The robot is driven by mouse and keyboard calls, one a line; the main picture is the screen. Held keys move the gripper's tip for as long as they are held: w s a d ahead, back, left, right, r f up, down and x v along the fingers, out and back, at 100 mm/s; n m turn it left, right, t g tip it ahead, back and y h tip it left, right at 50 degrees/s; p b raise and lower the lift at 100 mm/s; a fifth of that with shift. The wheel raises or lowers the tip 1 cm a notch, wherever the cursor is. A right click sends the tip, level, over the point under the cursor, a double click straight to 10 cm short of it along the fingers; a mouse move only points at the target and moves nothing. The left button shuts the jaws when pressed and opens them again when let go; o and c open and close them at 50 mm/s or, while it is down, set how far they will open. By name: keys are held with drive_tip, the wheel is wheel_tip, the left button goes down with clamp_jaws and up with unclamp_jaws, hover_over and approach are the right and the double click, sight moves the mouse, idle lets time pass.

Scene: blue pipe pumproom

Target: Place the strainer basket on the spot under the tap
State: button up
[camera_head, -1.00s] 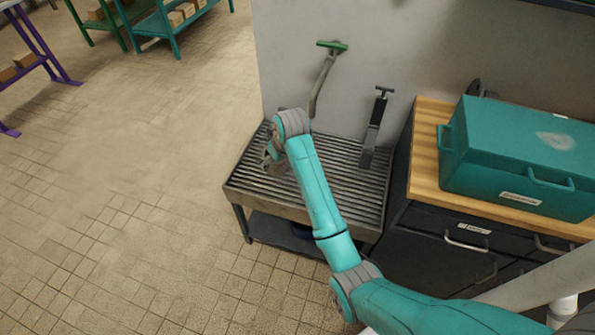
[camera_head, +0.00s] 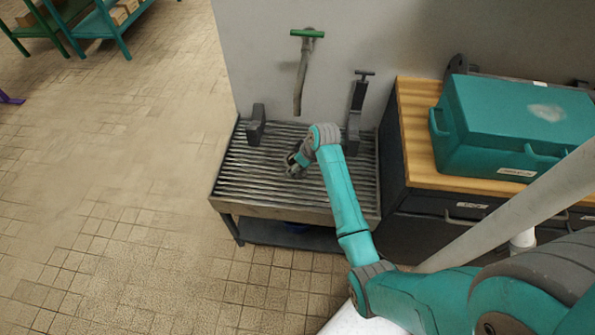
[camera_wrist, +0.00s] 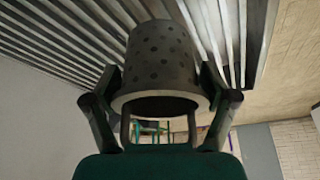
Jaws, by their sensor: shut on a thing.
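The strainer basket (camera_wrist: 162,55) is a grey perforated cup in the wrist view, with its open rim towards my palm. My gripper (camera_wrist: 161,88) is shut on it, one finger on each side. In the head view my gripper (camera_head: 296,162) is above the middle of the slatted metal rack (camera_head: 240,182); the basket is hard to make out there. The tap (camera_head: 300,75), a bent grey pipe with a green handle, is on the wall behind the rack. Its lower end hangs above the rack's back part, beyond my gripper. No marked spot can be made out.
A dark upright bracket (camera_head: 256,125) stands at the rack's back left. A black levered fitting (camera_head: 357,110) stands at its back right. The wooden counter (camera_head: 412,120) with a teal box (camera_head: 510,125) is to the right. Open tiled floor (camera_head: 120,150) lies to the left.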

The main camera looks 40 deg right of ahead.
drive_tip(key=shift+f, duration=2)
drive_tip(key=shift+f, duration=0.15)
drive_tip(key=o, duration=1.1)
drive_tip(key=shift+c, duration=0.2)
